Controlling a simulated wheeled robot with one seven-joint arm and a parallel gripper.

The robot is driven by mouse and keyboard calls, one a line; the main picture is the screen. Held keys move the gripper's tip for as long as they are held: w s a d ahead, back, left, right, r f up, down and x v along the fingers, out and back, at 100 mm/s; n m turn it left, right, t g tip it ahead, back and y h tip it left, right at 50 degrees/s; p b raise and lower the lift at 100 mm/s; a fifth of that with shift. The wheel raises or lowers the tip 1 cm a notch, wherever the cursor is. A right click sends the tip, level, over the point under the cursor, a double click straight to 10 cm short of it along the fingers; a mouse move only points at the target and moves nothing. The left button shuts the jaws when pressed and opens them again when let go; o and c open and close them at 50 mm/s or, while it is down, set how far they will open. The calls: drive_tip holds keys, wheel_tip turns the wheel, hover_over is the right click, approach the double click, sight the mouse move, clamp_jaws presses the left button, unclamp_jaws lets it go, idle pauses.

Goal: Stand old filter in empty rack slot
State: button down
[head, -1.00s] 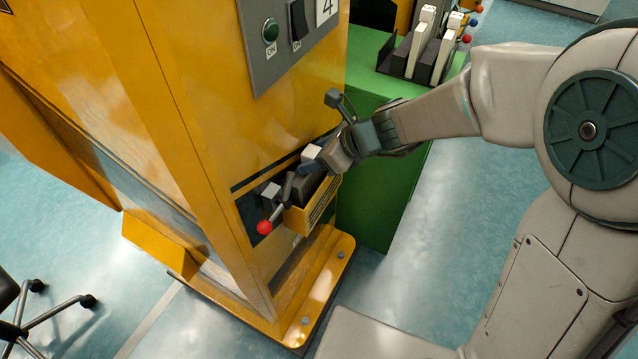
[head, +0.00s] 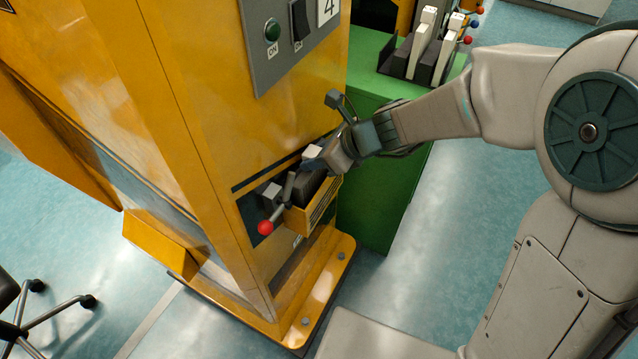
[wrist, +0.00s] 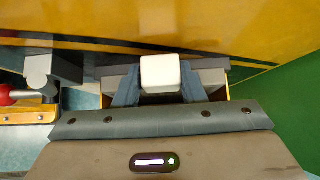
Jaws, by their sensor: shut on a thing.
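My gripper (wrist: 160,90) is shut on the white top block of the old filter (wrist: 161,73), with one finger on each side of it in the wrist view. In the head view the filter (head: 312,152) shows as a white top over a dark body, in an open yellow drawer (head: 316,207) low on the front of the yellow cabinet. My gripper (head: 318,163) is at the filter's top there.
A lever with a red ball knob (head: 265,228) sticks out left of the drawer; the knob also shows in the wrist view (wrist: 6,95). The green cabinet (head: 375,190) stands right of the yellow cabinet (head: 200,100). Clear floor lies to the right.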

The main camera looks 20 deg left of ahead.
drive_tip(key=shift+s+d+f, duration=0.1)
drive_tip(key=shift+d+f, duration=0.15)
drive_tip(key=shift+f, duration=0.5)
drive_tip(key=shift+a+r+p, duration=0.2)
drive_tip(key=shift+r+p, duration=0.7)
drive_tip(key=shift+p, duration=0.1)
wheel_tip(320, 180, up, 11)
drive_tip(key=p, duration=0.9)
drive_tip(key=shift+a+p, duration=0.15)
drive_tip(key=shift+p, duration=0.2)
drive_tip(key=shift+r+p, duration=0.55)
drive_tip(key=shift+p, duration=0.05)
